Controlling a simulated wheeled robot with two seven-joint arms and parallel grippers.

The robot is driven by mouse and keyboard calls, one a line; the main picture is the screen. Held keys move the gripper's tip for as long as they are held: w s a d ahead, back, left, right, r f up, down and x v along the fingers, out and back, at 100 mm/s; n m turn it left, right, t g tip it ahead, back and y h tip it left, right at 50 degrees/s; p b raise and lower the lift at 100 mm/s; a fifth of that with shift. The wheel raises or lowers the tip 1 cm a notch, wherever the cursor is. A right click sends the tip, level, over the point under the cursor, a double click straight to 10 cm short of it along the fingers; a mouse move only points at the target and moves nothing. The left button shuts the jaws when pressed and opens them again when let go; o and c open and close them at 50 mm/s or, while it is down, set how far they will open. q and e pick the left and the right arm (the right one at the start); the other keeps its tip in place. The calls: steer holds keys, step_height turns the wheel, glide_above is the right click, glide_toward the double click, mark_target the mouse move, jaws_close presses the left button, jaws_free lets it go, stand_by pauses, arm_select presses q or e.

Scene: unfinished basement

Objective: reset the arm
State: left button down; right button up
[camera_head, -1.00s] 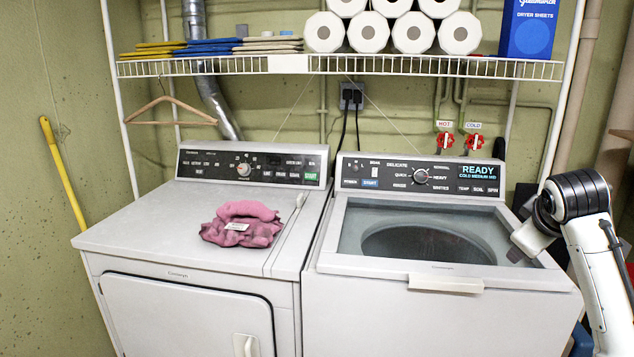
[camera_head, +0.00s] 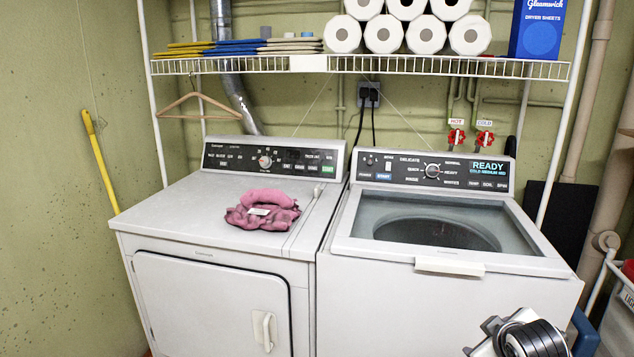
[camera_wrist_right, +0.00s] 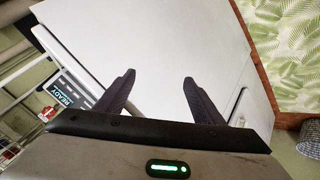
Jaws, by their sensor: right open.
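My right arm (camera_head: 528,338) shows at the bottom right of the head view, low in front of the washer (camera_head: 447,267). Only its black ringed wrist and some silver parts are in frame; its fingertips are not clear there. In the right wrist view my right gripper (camera_wrist_right: 158,80) is open, with two dark fingers apart and nothing between them. A plain white surface lies beyond the fingers. My left gripper is in neither view.
The washer's lid window is clear. A wire shelf (camera_head: 400,65) holds paper rolls and a blue box (camera_head: 536,30). A yellow pole (camera_head: 100,162) leans at left.

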steer(key=s+a+f+y, duration=0.2)
steer(key=s+a+f, duration=0.3)
steer(key=f, duration=0.3)
steer(key=s+a+f+y, duration=0.1)
steer(key=s+a+f, duration=0.5)
steer(key=f, duration=0.1)
steer(key=s+a+f+m+y, duration=0.1)
steer(key=s+a+f, duration=0.2)
steer(key=s, duration=0.6)
steer(key=s+a+f+m+y, duration=0.1)
steer(key=s+a+f+m, duration=0.1)
steer(key=s+a+f, duration=0.2)
steer(key=s+a, duration=0.3)
steer(key=s, duration=0.1)
steer(key=shift+s+a+y, duration=0.35)
steer(key=shift+y, duration=0.05)
